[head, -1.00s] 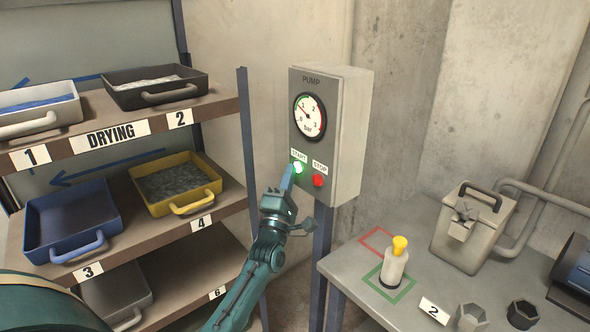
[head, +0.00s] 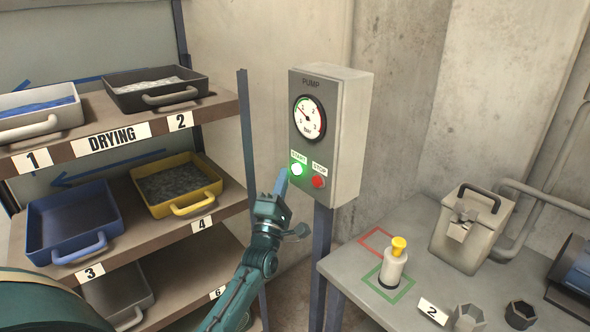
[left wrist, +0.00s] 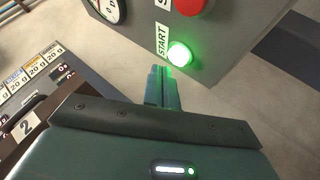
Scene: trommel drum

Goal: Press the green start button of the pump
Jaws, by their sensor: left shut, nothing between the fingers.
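The grey pump box (head: 345,130) stands on a blue post, with a round gauge (head: 309,119) at its upper front. Its green start button (head: 297,169) glows brightly below the START label; it also glows in the left wrist view (left wrist: 180,54). The red stop button (head: 318,181) is to its right, and shows at the top of the left wrist view (left wrist: 190,5). My left gripper (head: 282,178) is shut and empty, its fingertips just left of and below the start button, apparently apart from it. The fingers (left wrist: 163,80) point toward the box in the wrist view. My right gripper is not in view.
A drying rack (head: 225,109) with several trays stands at the left. A grey table (head: 345,273) at the right bears a yellow-capped bottle (head: 394,268), a metal can (head: 470,235) and hexagonal pieces. The concrete wall is behind the box.

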